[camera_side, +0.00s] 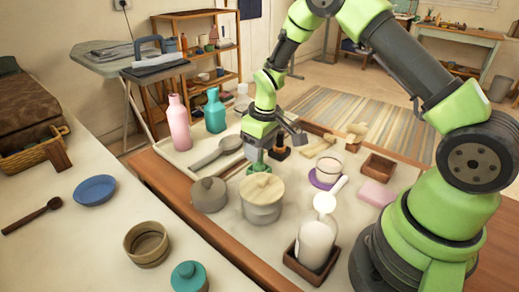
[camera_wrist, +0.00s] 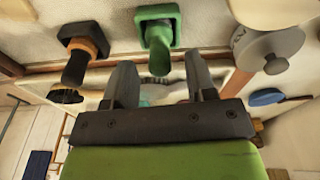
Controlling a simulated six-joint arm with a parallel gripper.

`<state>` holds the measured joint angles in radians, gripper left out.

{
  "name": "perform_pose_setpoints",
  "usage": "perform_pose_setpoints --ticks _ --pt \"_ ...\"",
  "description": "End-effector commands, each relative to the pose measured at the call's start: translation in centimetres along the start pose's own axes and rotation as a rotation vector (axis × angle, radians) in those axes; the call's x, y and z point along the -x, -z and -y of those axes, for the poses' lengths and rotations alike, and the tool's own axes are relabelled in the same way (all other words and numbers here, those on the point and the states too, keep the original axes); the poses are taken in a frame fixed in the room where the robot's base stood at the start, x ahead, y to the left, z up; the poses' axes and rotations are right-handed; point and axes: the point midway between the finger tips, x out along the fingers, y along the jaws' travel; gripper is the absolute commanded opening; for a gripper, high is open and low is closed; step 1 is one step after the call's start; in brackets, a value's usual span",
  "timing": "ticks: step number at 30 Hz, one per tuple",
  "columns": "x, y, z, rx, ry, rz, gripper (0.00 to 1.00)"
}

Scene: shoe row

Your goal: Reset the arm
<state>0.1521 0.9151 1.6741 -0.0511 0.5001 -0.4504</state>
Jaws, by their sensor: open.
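My gripper (camera_side: 290,133) is above the back middle of the work table, near a green object with a flat base and a handle (camera_side: 258,163). In the wrist view, my gripper (camera_wrist: 159,62) has its two grey fingers spread apart. The green object (camera_wrist: 158,22) shows just beyond them, its handle end in the gap between the fingertips in the picture. I see nothing held. A similar black and orange object (camera_side: 281,149) stands beside it and also shows in the wrist view (camera_wrist: 82,45).
A lidded wooden-topped jar (camera_side: 262,200) and a grey pot (camera_side: 209,195) stand in front. A pink bottle (camera_side: 179,124) and a teal bottle (camera_side: 215,111) stand at left. A white cup (camera_side: 329,169), pink block (camera_side: 376,193) and brown trays (camera_side: 379,166) are at right.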

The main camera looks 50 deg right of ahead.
Motion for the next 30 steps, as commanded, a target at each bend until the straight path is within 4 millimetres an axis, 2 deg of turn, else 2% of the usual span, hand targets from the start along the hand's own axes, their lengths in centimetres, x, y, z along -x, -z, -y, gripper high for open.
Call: perform_pose_setpoints --ticks 9,17,20,25,30 --pt "6.2 0.1 0.0 -0.001 -0.001 -0.005 0.51" --pt "9.2 0.0 0.1 -0.005 -0.001 -0.007 0.51" --pt "11.1 -0.3 0.6 -0.025 0.0 -0.032 0.51" --pt "16.7 -2.0 2.5 -0.107 0.01 -0.125 0.51" --pt "21.9 -5.5 4.9 -0.206 0.043 -0.228 0.51"
